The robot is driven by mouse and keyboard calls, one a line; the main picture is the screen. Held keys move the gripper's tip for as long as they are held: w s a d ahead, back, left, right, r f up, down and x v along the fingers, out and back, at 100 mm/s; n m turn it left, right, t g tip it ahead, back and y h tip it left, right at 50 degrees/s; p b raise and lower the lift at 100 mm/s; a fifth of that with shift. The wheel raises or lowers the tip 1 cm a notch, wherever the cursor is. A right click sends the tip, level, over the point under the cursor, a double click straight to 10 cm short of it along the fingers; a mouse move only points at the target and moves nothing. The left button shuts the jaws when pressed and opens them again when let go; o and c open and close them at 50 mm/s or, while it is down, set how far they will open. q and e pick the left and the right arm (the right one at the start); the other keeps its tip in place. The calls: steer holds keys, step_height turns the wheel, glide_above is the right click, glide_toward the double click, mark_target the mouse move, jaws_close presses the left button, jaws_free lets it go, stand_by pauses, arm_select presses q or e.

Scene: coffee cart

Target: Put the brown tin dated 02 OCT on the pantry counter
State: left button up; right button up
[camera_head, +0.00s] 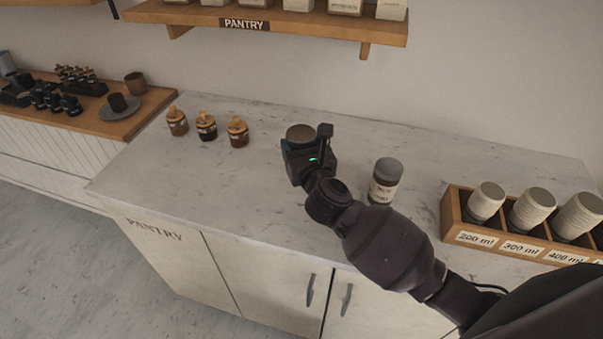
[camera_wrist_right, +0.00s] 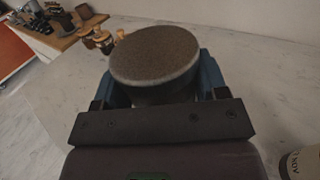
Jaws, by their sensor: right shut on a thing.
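My right gripper (camera_head: 312,143) is shut on a tin with a round brownish lid (camera_head: 300,132), over the middle of the pantry counter (camera_head: 255,185). In the right wrist view the lid of the held tin (camera_wrist_right: 155,55) shows between the two blue fingers; its label is hidden, so I cannot read its date. I cannot tell whether its base touches the counter. A second dark tin with a pale label (camera_head: 385,181) stands upright on the counter, to the right of my gripper. In the right wrist view its label (camera_wrist_right: 302,164) seems to read NOV. My left gripper is not in view.
Several small jars with wooden tops (camera_head: 207,127) stand at the counter's back left. A wooden rack of cup stacks (camera_head: 453,215) marked by volume stands at the right. The pantry shelf (camera_head: 290,27) hangs above. The counter's front left is clear.

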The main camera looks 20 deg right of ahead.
step_height(320, 180, down, 4)
steer(key=shift+r+b, duration=0.15)
steer(key=shift+b, duration=0.25)
steer(key=shift+f+b, duration=0.6)
steer(key=shift+f, duration=1.4)
steer(key=shift+f, duration=0.15)
steer(key=o, duration=1.3)
